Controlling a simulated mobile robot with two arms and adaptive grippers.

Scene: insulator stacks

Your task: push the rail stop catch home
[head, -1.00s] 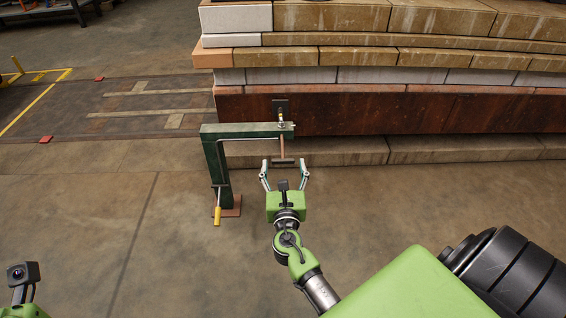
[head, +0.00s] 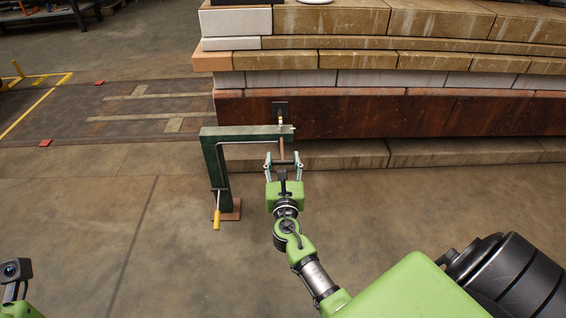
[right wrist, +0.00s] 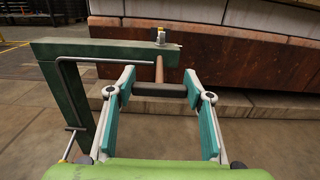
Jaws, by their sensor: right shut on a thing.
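A dark crossbar handle (right wrist: 160,90) sits at the near end of a copper-coloured rod (right wrist: 159,69) under the arm of a green bracket (head: 212,160). My right gripper (head: 283,160) is shut on the crossbar, with a finger at each end of it; it also shows in the right wrist view (right wrist: 159,82). At the rod's far end, a small brass-coloured piece (right wrist: 161,38) meets a dark plate (head: 280,107) on the rust-brown rail face. Which part is the catch, and whether it is seated, I cannot tell. My left gripper's fingers are out of view.
The rust-brown beam (head: 400,115) runs below stacked pale and tan blocks (head: 430,20). A yellow-handled lever (head: 217,219) hangs beside the bracket's foot plate (head: 231,211). The floor in front and to the left is open.

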